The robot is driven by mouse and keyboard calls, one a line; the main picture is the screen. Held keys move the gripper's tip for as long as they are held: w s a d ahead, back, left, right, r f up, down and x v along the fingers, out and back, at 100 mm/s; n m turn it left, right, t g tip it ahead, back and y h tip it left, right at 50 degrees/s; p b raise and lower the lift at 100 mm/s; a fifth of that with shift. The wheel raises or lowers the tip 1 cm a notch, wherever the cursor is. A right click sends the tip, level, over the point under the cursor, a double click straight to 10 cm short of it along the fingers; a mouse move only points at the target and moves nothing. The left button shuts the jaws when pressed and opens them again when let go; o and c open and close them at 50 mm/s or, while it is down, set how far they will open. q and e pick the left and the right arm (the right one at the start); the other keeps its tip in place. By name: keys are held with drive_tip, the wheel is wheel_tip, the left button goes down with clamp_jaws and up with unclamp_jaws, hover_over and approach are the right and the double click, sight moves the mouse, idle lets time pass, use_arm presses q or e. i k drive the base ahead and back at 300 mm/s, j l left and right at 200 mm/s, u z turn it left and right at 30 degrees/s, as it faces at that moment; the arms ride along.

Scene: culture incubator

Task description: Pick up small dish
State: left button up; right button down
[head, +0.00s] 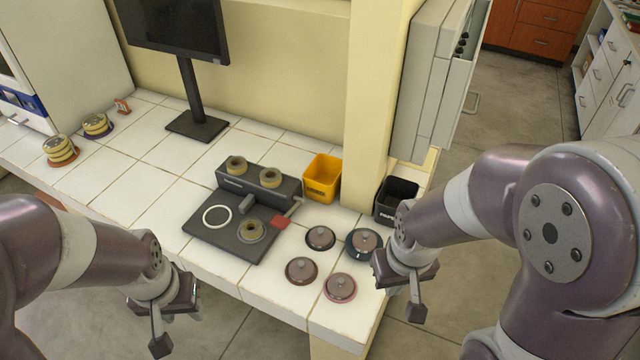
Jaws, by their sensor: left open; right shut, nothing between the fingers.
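Several small round lidded dishes with knobs stand on the white tiled counter near its front right corner. One is dark with a reddish lid (301,270), one has a pinkish rim (340,287), one is black-rimmed (320,238), and a larger one is dark teal (363,243). Which of them is the small dish I cannot tell. My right gripper (400,300) is shut and empty, just right of the dishes, by the counter's right edge. My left gripper (178,328) is open and empty, in front of the counter's front edge, left of the dishes.
A black device (210,240) with beige rings stands left of the dishes. Behind are a yellow bin (322,178) and a black bin (396,200) beside a pillar (375,100). A monitor (185,60) and yellow stacks (60,150) stand further left.

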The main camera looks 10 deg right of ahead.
sight(331, 295)
drive_tip(key=k, duration=0.6)
drive_tip(key=l+u, duration=0.1)
drive_tip(key=u, duration=0.8)
drive_tip(key=l+u, duration=0.15)
drive_tip(key=u, duration=0.3)
drive_tip(key=l+u, duration=0.1)
drive_tip(key=u, duration=0.8)
drive_tip(key=k+l, duration=0.15)
drive_tip(key=l, duration=0.2)
drive_tip(key=k+l, duration=0.15)
drive_tip(key=l, duration=0.2)
drive_tip(key=k+l, duration=0.15)
drive_tip(key=l, duration=0.15)
drive_tip(key=k+l, duration=0.15)
drive_tip(key=l, duration=0.2)
drive_tip(key=k+l, duration=0.15)
drive_tip(key=l, duration=0.2)
drive_tip(key=u, duration=0.05)
